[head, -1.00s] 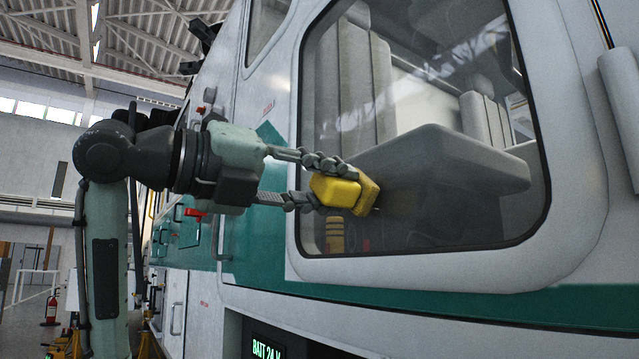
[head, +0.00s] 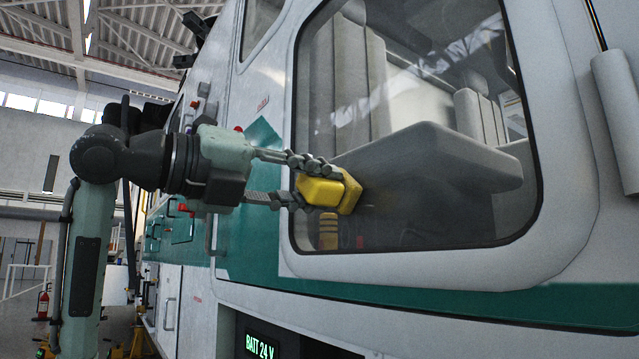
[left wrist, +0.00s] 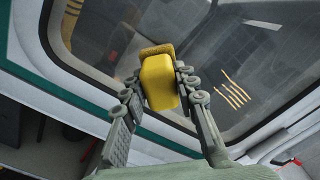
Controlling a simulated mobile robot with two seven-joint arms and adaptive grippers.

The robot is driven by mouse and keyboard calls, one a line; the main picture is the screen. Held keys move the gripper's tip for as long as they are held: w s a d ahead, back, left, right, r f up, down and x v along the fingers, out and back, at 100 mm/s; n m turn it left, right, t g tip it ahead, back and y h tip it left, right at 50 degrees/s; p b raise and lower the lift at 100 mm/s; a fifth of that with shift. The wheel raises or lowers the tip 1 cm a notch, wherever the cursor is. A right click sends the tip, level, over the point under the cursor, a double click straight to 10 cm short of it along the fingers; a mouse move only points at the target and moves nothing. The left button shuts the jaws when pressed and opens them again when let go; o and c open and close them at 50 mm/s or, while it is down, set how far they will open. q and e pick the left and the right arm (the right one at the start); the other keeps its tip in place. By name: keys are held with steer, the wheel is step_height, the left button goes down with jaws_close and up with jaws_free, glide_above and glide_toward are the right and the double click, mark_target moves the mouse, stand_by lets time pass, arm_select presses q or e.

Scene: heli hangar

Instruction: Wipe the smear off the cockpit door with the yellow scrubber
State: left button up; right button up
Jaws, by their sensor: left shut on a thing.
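My left gripper (head: 306,182) is shut on the yellow scrubber (head: 322,192), a yellow block with a darker yellow pad on its far side. It holds the scrubber at the lower left of the cockpit door's window (head: 430,215); I cannot tell whether the pad touches the glass. In the left wrist view the scrubber (left wrist: 158,82) sits between the two fingers, its pad turned to the window. Several thin yellow streaks (left wrist: 232,92) show over the glass there; I cannot tell whether they are the smear. No clear smear shows in the head view. My right gripper is not in view.
The white and green helicopter side (head: 420,295) fills the right of the head view. Seats (head: 430,160) show behind the glass. A lit battery display (head: 260,346) is below. A red fire extinguisher (head: 43,303) stands far left on the hangar floor.

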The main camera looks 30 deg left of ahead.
arm_select(q)
steer(key=shift+w+a, duration=0.1)
steer(key=shift+s+a+f, duration=0.15)
steer(key=shift+s+a, duration=0.1)
steer(key=shift+s, duration=0.25)
steer(key=shift+b+v, duration=0.35)
steer(key=shift+v, duration=1.95)
steer(key=shift+s+d, duration=0.1)
steer(key=shift+v, duration=1.45)
